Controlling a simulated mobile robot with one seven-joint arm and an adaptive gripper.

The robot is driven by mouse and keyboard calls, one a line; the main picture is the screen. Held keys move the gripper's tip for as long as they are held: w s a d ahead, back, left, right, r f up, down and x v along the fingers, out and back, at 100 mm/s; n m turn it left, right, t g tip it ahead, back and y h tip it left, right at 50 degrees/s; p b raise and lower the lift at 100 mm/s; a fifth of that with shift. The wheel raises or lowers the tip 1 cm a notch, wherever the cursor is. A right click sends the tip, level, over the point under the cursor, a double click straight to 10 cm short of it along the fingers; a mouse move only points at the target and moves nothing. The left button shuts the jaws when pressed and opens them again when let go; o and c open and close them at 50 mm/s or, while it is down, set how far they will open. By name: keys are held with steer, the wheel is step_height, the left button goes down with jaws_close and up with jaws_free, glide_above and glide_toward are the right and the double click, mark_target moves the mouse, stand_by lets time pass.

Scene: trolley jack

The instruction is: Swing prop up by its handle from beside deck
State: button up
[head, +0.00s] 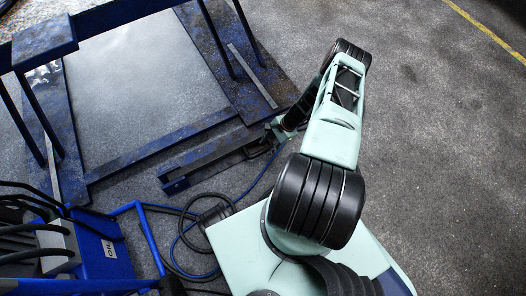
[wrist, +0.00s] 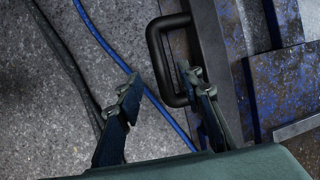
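The prop (head: 205,160) is a dark blue-black bar lying low along the near side of the deck. The deck (head: 215,45) is a worn blue frame at upper left. In the wrist view the prop (wrist: 213,50) runs down the right of centre, with a black D-shaped handle (wrist: 155,55) on its left side. My gripper (wrist: 162,82) is open, its fingers apart on either side of the handle's outer bar in the picture. The right finger overlaps the handle's opening; I cannot tell whether either finger touches it. My gripper (head: 272,135) is small and partly hidden by my arm in the head view.
A blue cable (wrist: 110,50) and dark hoses (wrist: 65,65) lie on the floor left of the handle. Blue equipment (head: 100,255) with hoses stands at lower left. Blue posts (head: 215,40) rise around the deck. The floor (head: 440,150) at right is clear.

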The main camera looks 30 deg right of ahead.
mark_target(262, 151)
steer(key=b+x, duration=0.1)
steer(key=x, duration=0.3)
steer(key=shift+w+a+f, duration=0.1)
steer(key=shift+f, duration=0.3)
jaws_close()
